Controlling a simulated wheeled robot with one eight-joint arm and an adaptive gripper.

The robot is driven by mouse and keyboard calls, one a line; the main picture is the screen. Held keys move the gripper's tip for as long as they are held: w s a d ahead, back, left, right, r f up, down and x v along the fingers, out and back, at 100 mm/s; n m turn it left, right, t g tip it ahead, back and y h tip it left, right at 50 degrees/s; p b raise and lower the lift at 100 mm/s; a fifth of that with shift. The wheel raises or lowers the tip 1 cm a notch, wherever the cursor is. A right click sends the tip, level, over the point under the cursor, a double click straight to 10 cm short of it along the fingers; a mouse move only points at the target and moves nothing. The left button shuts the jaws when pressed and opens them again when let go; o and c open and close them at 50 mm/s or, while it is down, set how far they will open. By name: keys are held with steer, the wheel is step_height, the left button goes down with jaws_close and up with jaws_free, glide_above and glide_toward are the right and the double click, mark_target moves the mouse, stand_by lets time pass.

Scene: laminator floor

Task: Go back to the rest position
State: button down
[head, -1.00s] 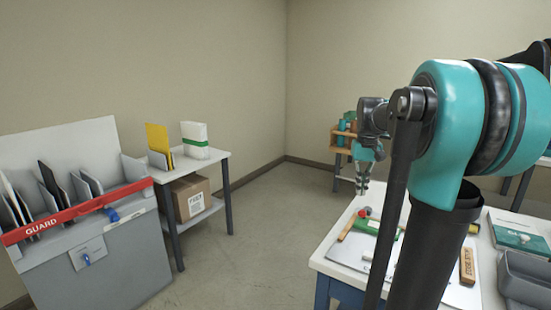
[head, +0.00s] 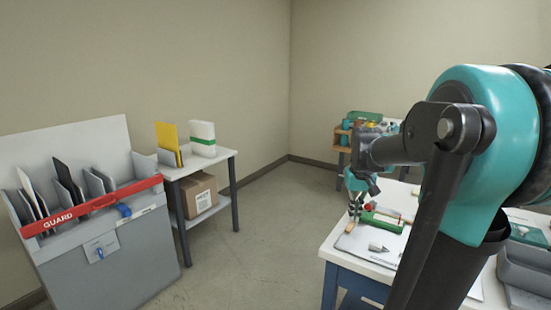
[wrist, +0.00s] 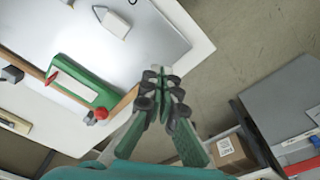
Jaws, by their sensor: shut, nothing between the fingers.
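My gripper (head: 355,208) hangs over the left edge of the white-topped table (head: 345,255) in the head view, partly behind my arm. In the wrist view my gripper (wrist: 161,78) points down with its fingers together and nothing between them. Just left of it in that view lie a green and white tool (wrist: 85,85) with a wooden bar, and a small red knob (wrist: 101,114). The green tool also shows in the head view (head: 385,222) beside the gripper. Whether the fingers touch anything on the table cannot be told.
A grey cabinet with a red guard bar (head: 90,207) stands at the left. A small white side table (head: 222,158) holds a yellow folder (head: 167,136) and bears a cardboard box (head: 200,194) below. A grey bin (head: 525,270) sits at the right. Floor between is clear.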

steer(key=s+a+f+t, duration=0.1)
steer(key=s+a+f, duration=0.1)
steer(key=s+f, duration=0.5)
steer(key=s+a+f+t, duration=0.2)
steer(key=s+a+f, duration=0.1)
steer(key=s+f, duration=0.5)
steer(key=shift+s+a+f+n, duration=0.25)
steer(key=shift+a+f+n, duration=0.1)
steer(key=shift+f, duration=0.4)
